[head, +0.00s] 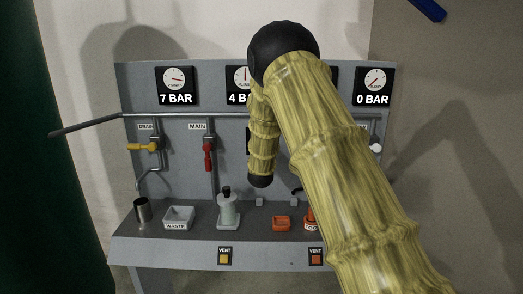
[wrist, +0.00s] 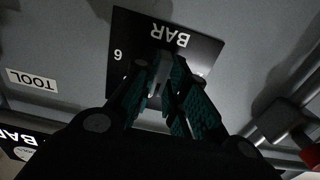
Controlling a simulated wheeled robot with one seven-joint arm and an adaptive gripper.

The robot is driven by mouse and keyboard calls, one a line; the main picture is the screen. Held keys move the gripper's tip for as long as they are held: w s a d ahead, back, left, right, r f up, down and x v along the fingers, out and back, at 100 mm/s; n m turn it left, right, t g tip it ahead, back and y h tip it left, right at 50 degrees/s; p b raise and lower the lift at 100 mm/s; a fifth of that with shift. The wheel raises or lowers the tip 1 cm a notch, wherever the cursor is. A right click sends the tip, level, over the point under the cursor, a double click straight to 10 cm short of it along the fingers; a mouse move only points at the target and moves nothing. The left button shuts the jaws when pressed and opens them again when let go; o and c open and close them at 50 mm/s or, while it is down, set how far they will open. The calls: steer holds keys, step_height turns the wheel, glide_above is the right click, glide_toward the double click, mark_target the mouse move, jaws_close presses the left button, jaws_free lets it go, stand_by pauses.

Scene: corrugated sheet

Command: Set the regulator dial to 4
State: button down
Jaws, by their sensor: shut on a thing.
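In the wrist view, a black plate (wrist: 190,47) carries the word BAR, upside down, and a 6 at its left. The regulator dial (wrist: 166,66), a grey knob, stands at the middle of this plate. My gripper (wrist: 166,84) is shut on it, with green-lined fingers on both sides. The fingers cover much of the plate, so I cannot read which number the dial points to. In the head view my own yellow arm hides the dial and the gripper.
The grey panel (head: 104,213) holds gauges reading 7 BAR (head: 177,85) and 0 BAR (head: 375,86); others are partly hidden. Pipes carry a yellow drain handle (head: 140,147) and red main handle (head: 208,157).

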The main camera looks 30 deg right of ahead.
steer(key=shift+f, duration=0.25)
steer(key=c, duration=1.5)
jaws_free()
steer(key=shift+s, duration=0.1)
steer(key=shift+o, duration=0.3)
steer(key=shift+r, duration=0.1)
steer(key=shift+r, duration=0.1)
steer(key=v, duration=1.2)
steer(key=shift+d, duration=0.1)
